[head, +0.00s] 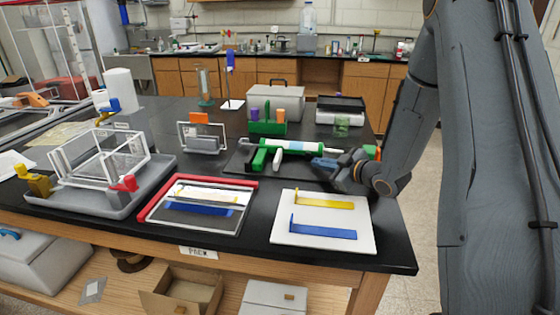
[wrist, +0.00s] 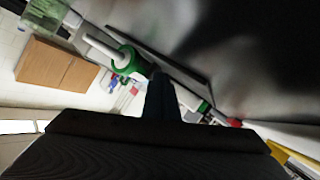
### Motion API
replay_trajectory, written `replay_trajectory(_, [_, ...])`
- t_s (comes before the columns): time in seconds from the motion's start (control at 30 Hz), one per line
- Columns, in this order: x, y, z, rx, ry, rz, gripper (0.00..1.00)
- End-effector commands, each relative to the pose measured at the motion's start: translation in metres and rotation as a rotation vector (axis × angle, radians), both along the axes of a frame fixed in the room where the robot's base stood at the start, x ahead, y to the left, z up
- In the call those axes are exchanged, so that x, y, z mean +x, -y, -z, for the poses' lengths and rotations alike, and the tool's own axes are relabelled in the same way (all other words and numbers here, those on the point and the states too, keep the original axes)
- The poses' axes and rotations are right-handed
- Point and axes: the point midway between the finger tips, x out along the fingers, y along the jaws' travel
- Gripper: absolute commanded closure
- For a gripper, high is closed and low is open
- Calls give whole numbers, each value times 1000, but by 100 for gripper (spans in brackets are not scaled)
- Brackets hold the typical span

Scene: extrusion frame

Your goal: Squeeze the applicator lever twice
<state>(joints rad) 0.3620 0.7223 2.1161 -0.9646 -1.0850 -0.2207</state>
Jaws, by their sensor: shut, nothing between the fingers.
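The applicator (head: 295,147) lies on a dark mat on the black bench in the head view, a white tube with green ends. Its green handle parts (head: 259,160) point toward the front at its left end; which part is the lever is hard to tell. In the wrist view its green collar and pale nozzle (wrist: 125,62) show at upper left, with the rest partly hidden behind my fingers. My gripper (head: 322,163) is in front of the tube's right half, its fingers together and empty. In the wrist view the closed fingers (wrist: 164,98) appear close to the tube; contact cannot be told.
A green rack (head: 268,127) and grey case (head: 275,103) stand behind the applicator. A green cup (head: 342,126) is at back right. A white board (head: 325,222) with yellow and blue brackets and a red-edged tray (head: 150,213) lie in front. A grey tray (head: 75,199) holds a white frame.

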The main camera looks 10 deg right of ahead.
Motion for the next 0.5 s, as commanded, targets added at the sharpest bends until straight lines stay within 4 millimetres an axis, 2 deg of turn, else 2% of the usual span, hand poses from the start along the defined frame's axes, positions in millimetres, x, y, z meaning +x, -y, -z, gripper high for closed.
replay_trajectory(0.5, [18,-59,1,-1,0,-5,100])
